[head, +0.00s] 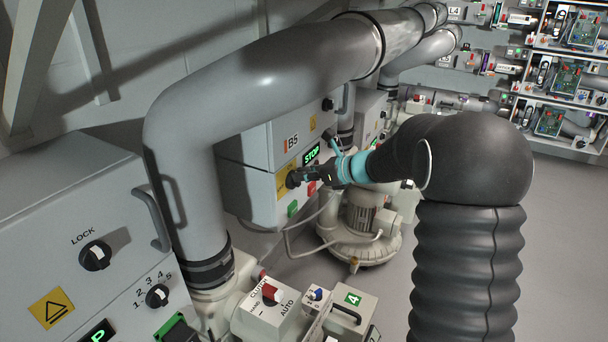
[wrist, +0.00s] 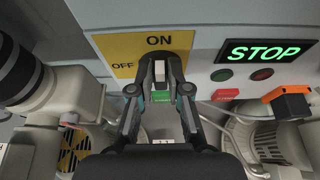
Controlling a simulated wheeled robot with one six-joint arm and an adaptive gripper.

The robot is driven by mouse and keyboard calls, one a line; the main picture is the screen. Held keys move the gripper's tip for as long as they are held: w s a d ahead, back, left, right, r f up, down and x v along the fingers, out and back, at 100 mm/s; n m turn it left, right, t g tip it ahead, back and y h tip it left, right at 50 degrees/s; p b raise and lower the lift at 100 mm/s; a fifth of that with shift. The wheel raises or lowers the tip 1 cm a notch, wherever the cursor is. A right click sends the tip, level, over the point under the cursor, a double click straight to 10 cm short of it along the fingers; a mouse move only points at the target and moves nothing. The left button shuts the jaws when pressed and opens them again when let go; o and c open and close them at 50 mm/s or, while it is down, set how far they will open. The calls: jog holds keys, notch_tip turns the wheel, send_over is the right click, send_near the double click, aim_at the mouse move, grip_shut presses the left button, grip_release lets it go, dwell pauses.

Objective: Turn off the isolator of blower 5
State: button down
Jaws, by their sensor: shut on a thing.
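The isolator of blower 5 is a dark rotary knob (wrist: 160,68) on a yellow plate (wrist: 122,52) marked ON at the top and OFF at the left. Its pale pointer stands upright toward ON. My gripper (wrist: 160,80) has its fingers closed on both sides of the knob. A green STOP display (wrist: 265,52) is lit beside the yellow plate.
An orange-and-black part (wrist: 288,100) juts out at the right. A large grey pipe (head: 260,65) arches over the near side of the box. A blower (head: 358,230) stands below my arm.

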aim_at(291, 185)
jog(key=shift+f+b, duration=0.15)
jog(key=shift+b, duration=0.3)
jog(key=n+t+b, duration=0.1)
jog(key=n+b, duration=0.1)
jog(key=s+a+n+t+h+b, duration=0.1)
jog(key=n+b, duration=0.1)
jog(key=b, duration=0.1)
jog(key=s+f+n+t+b, duration=0.1)
jog(key=n+t+b, duration=0.1)
jog(key=b, duration=0.1)
jog(key=shift+a+n+h, duration=0.15)
jog(key=shift+n+h, duration=0.15)
jog(key=shift+h, duration=0.1)
jog(key=n+t, duration=0.1)
jog(key=n, duration=0.1)
jog(key=shift+s+a+f+n+t, duration=0.2)
jog(key=shift+f+n+t, duration=0.1)
jog(key=shift+f+t, duration=0.1)
jog(key=n, duration=0.2)
jog(key=f+n+t, duration=0.1)
jog(key=n, duration=0.1)
jog(key=shift+t+y, duration=0.3)
jog(key=shift+s+n, duration=0.1)
jog(key=shift+n, duration=0.2)
